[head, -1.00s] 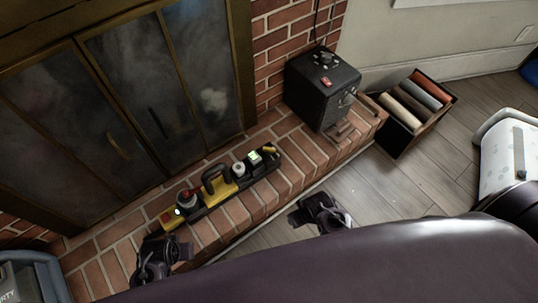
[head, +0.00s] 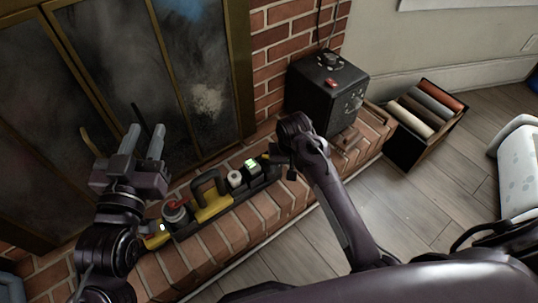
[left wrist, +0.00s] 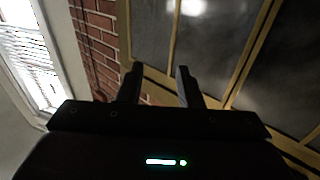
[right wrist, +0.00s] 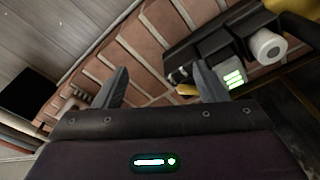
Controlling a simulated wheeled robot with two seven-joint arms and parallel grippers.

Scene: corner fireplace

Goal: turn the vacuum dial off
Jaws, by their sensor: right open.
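A black and yellow vacuum tool (head: 213,206) with an arched black handle (head: 207,183) lies along the brick hearth. It bears a round grey-white knob (head: 235,179), a lit green display (head: 252,166) and a red-topped round part (head: 174,207). The knob also shows in the right wrist view (right wrist: 266,46); I cannot tell which round part is the dial or its setting. My right gripper (head: 281,166) is open and empty by the tool's right end, near the display. My left gripper (head: 143,138) is open and empty, raised above the tool's left end, before the fireplace doors.
A black box with knobs and a red switch (head: 331,83) stands on the hearth behind my right gripper. A crate of rolled cloths (head: 408,143) is on the floor right of it. Glass fireplace doors (head: 120,80) stand behind the tool.

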